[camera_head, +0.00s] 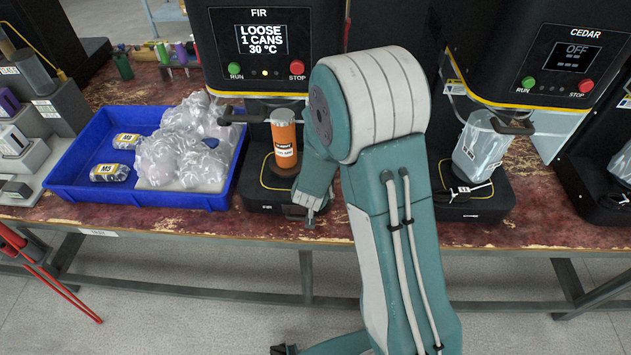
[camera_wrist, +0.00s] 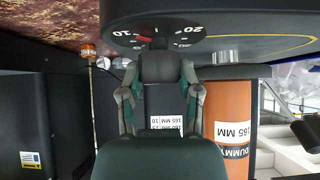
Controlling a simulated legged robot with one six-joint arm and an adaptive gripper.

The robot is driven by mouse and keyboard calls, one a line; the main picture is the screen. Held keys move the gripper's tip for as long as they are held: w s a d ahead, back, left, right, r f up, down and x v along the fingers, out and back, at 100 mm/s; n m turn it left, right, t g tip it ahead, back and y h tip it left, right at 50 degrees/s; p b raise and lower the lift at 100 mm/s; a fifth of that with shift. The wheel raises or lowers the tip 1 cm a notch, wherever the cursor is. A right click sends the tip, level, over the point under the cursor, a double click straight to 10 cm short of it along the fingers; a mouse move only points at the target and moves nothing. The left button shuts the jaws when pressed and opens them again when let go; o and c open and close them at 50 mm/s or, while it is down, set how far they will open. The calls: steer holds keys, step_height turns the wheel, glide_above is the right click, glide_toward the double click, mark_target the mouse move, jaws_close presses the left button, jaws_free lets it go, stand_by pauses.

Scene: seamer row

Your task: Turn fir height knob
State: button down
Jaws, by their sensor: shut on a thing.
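The fir machine (camera_head: 262,45) has a lit screen reading LOOSE, 1 CANS, 30 °C. An orange can (camera_head: 284,140) stands on its base; its DUMMY 165 MM label shows in the wrist view (camera_wrist: 228,125). In the wrist view a round dark dial (camera_wrist: 195,32) carries white numbers 10 and 20 and a red mark near the 10. My gripper (camera_wrist: 160,68) is shut on the fir height knob (camera_wrist: 158,43) at the dial's middle; the fingers hide most of the knob. In the head view my arm hides the knob, and my wrist hangs at the base's front right.
The cedar machine (camera_head: 540,50), screen OFF, stands to the right with a clear container (camera_head: 480,147). The bench's front edge runs just below my wrist.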

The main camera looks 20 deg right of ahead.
stand_by(0.3)
steer(key=shift+c, duration=1.4)
jaws_free()
steer(key=shift+a, duration=0.1)
steer(key=shift+r, duration=0.1)
steer(key=v, duration=1.1)
steer(key=shift+s+a+r, duration=0.2)
steer(key=shift+s, duration=0.1)
